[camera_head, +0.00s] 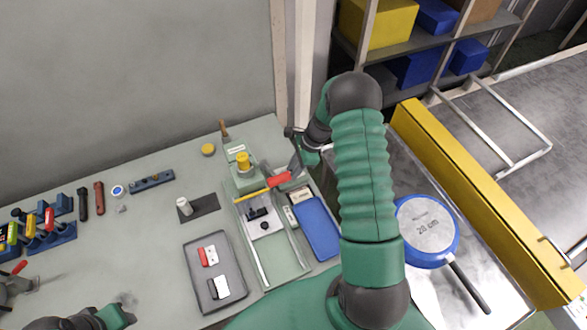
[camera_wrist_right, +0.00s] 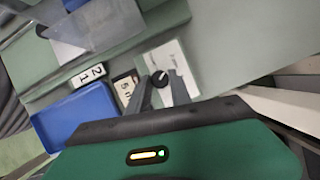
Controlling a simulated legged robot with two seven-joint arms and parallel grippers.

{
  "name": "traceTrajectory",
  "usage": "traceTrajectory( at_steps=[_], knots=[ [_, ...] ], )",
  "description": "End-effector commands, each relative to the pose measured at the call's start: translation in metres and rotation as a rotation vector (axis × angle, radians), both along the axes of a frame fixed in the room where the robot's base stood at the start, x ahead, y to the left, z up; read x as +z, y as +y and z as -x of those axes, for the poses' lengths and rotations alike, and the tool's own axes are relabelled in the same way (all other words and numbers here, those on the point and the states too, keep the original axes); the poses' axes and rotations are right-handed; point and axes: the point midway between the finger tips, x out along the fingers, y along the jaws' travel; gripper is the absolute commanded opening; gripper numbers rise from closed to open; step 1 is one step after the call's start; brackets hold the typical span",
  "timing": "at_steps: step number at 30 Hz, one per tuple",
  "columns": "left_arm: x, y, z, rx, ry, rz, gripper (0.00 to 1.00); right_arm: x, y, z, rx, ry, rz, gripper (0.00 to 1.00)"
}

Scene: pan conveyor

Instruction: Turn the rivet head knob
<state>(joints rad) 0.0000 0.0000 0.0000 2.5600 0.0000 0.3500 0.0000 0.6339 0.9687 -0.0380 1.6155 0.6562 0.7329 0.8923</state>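A black round knob (camera_wrist_right: 160,79) with a white pointer mark sits on a white panel (camera_wrist_right: 172,60) in the right wrist view. My right gripper (camera_wrist_right: 160,88) is open, with its two grey fingers on either side of the knob in that view; whether they touch it I cannot tell. In the head view the right gripper (camera_head: 295,162) is beside the green press (camera_head: 243,181) and its red-handled lever (camera_head: 279,179); the knob is hidden there. My left arm's end (camera_head: 112,317) is at the bottom left, its fingers not clearly visible.
A blue tray (camera_head: 316,232) and number plates (camera_head: 299,195) lie next to the press. A dark tray (camera_head: 232,265) holds red and black pieces. A blue pan (camera_head: 427,232) lies on the metal surface at right. Tools line the table's left.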

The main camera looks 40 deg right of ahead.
Motion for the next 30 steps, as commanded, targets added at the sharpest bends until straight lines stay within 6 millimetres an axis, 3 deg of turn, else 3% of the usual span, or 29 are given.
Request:
traceTrajectory(
  at_steps=[3,16,17,21,30],
  knots=[
    [0.0,0.0,0.0,0.0,0.0,0.0,0.36,0.0004,-0.0007,-0.0011,0.0,-0.002,0.002,0.0],
    [0.0025,0.0,0.0,0.0,0.0,0.0,0.36,0.001,-0.0012,-0.0015,-0.061,-0.004,0.004,0.0],
    [0.0025,0.0,0.0,0.0,0.0,0.0,0.36,0.001,-0.0013,-0.0015,-0.06,-0.004,0.004,0.29],
    [0.0024,0.0,0.0,0.0,0.0,0.0,0.36,0.0008,-0.001,-0.0011,-0.059,-0.003,0.003,0.47],
    [0.0022,0.0,0.0,0.0,0.0,0.0,0.36,0.0015,-0.001,-0.0003,-0.059,-0.002,0.002,0.47]
  ],
)
